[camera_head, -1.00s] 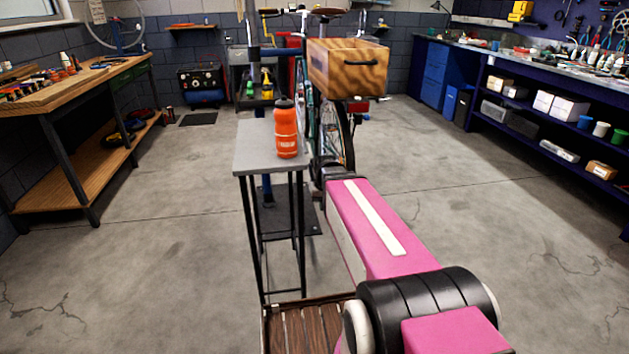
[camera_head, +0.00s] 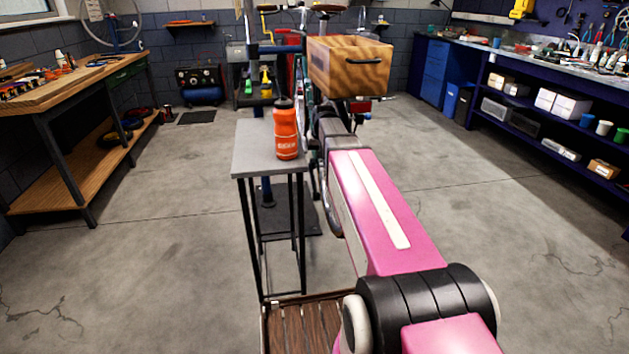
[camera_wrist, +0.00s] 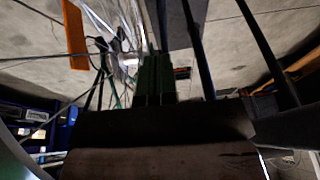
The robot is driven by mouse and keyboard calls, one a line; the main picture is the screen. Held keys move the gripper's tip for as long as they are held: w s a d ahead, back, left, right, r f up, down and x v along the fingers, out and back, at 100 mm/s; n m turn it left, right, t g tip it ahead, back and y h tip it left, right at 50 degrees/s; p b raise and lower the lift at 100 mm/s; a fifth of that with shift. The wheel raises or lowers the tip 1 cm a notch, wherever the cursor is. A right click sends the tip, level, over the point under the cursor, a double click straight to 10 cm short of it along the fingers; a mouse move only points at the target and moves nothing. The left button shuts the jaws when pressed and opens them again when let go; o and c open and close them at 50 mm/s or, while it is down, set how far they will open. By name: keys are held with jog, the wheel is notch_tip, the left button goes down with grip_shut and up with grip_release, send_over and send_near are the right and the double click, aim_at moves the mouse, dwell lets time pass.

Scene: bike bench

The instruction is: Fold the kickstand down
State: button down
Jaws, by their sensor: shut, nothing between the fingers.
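The bike stands beyond my arm, mostly hidden by it in the head view. Part of its wheel (camera_head: 332,215) shows at the arm's left edge. I cannot pick out the kickstand with certainty in either view. My gripper (camera_wrist: 155,60) shows in the wrist view as two dark green fingers close together, shut and empty. Pale metal bike parts (camera_wrist: 127,45) lie near and left of the fingertips, in the dim wrist view. I cannot tell whether the fingers touch any of them. The head view hides my gripper behind my arm.
A small grey table (camera_head: 258,160) with an orange bottle (camera_head: 286,135) stands left of the arm. A wooden crate (camera_head: 348,66) sits above the bike's rear. Workbenches line both sides. A slatted wooden surface (camera_head: 300,325) is at the bottom. The floor at right is open.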

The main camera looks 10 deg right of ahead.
aim_at(314, 184)
jog(key=x, duration=1.2)
jog(key=shift+s+a+f, duration=0.1)
jog(key=shift+s+f, duration=0.25)
jog(key=shift+f, duration=0.7)
